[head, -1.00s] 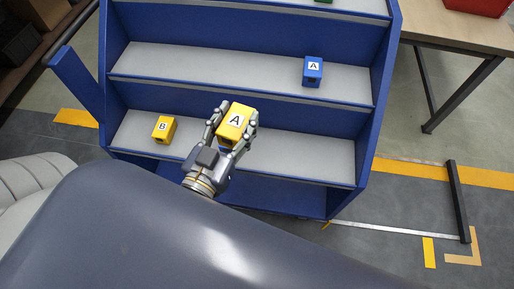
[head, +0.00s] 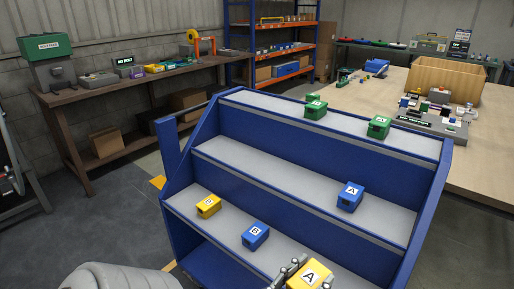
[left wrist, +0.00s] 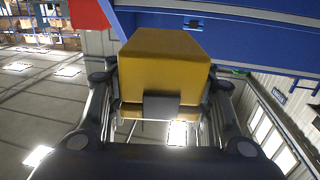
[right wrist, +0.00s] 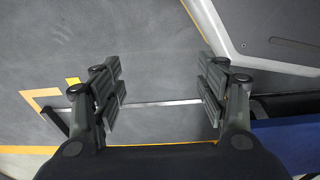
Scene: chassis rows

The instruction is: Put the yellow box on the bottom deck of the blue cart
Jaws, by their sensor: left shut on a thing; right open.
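The yellow box marked A (head: 309,275) is at the bottom edge of the head view, in front of the blue cart's bottom deck (head: 188,200). My left gripper (head: 291,272) is shut on it, partly cut off by the frame. The left wrist view shows the yellow box (left wrist: 165,62) between both fingers (left wrist: 160,95). I cannot tell whether the box touches the deck. Another yellow box, marked B (head: 208,206), sits at the left of the bottom deck, with a blue box B (head: 255,235) to its right. My right gripper (right wrist: 160,92) is open and empty.
A blue box A (head: 350,196) is on the middle deck. Green boxes (head: 378,127) (head: 315,109) stand on the top deck. The cart's side panels (head: 425,205) bound the decks. A table (head: 480,165) stands behind at right. The right wrist view shows floor with yellow markings (right wrist: 40,97).

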